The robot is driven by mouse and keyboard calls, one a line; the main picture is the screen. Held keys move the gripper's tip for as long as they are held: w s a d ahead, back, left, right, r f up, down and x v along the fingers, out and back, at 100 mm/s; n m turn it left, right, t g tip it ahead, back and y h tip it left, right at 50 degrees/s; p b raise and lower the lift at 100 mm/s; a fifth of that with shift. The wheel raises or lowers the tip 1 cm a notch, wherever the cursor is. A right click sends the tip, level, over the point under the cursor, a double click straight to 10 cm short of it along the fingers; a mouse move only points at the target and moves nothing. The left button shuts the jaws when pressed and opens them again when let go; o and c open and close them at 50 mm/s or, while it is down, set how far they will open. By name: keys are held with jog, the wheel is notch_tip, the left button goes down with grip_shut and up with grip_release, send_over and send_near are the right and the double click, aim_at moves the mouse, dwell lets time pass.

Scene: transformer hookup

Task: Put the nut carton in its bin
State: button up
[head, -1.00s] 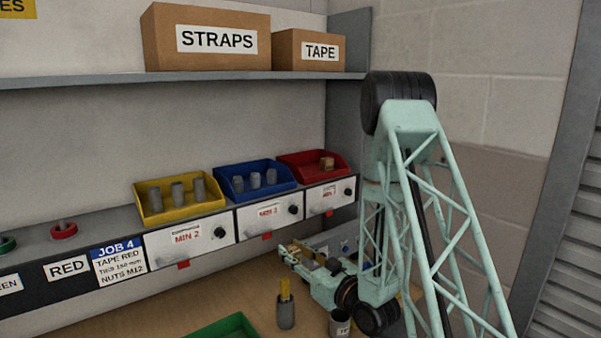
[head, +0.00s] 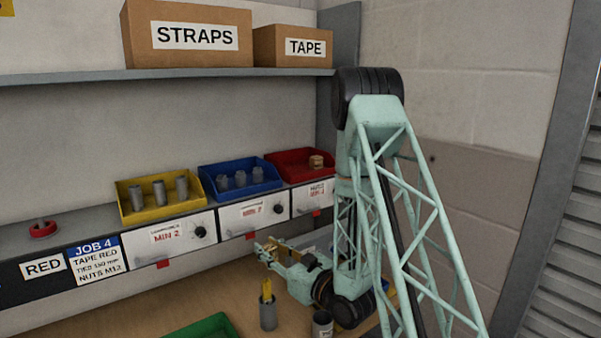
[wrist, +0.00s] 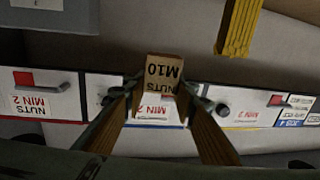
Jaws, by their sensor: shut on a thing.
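My gripper (head: 264,248) is low over the workbench, in front of the drawer under the blue bin. In the wrist view its two fingers (wrist: 157,92) are closed on a small brown nut carton (wrist: 163,70), printed M10 and NUTS, held at the fingertips. The carton is hard to make out in the head view. The yellow bin (head: 125,203), the blue bin (head: 240,193) and the red bin (head: 285,165) stand on the ledge above the drawers. The yellow and blue bins hold grey cylinders. The red bin holds a small brown carton (head: 316,161).
A grey cup (head: 268,318) with yellow strips and a dark labelled cup (head: 322,326) stand on the bench near my arm. A green tray (head: 205,328) lies at the front. Drawer knobs (head: 278,209) stick out. A shelf (head: 180,74) with boxes hangs above.

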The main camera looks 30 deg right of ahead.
jog(key=w+d+r+h+p, duration=0.1)
jog(key=w+d+r+p, duration=0.2)
jog(key=r, duration=0.9)
jog(key=w+d+r+m+h+p, duration=0.1)
jog(key=w+d+r+p, duration=0.2)
jog(key=d+r+p, duration=0.6)
jog(key=d+r, duration=0.3)
jog(key=d, duration=0.1)
jog(key=shift+w+d+t+p, duration=0.25)
jog(key=shift+w+t+p, duration=0.05)
jog(key=shift+p, duration=0.05)
jog(key=shift+r, duration=0.1)
jog(key=w+d+p, duration=0.1)
jog(key=w+d, duration=0.2)
jog(key=w, duration=0.1)
jog(key=w+d+f+p, duration=0.1)
jog(key=w+d, duration=0.1)
jog(key=w, duration=0.3)
jog(key=w+d+p, duration=0.1)
jog(key=w+d, duration=0.2)
jog(key=w, duration=0.1)
jog(key=shift+w+d+f, duration=0.25)
jog(key=shift+d, duration=0.05)
jog(key=shift+f, duration=0.1)
jog(key=shift+f+p, duration=0.45)
jog(key=shift+f, duration=1.25)
jog(key=shift+f, duration=0.1)
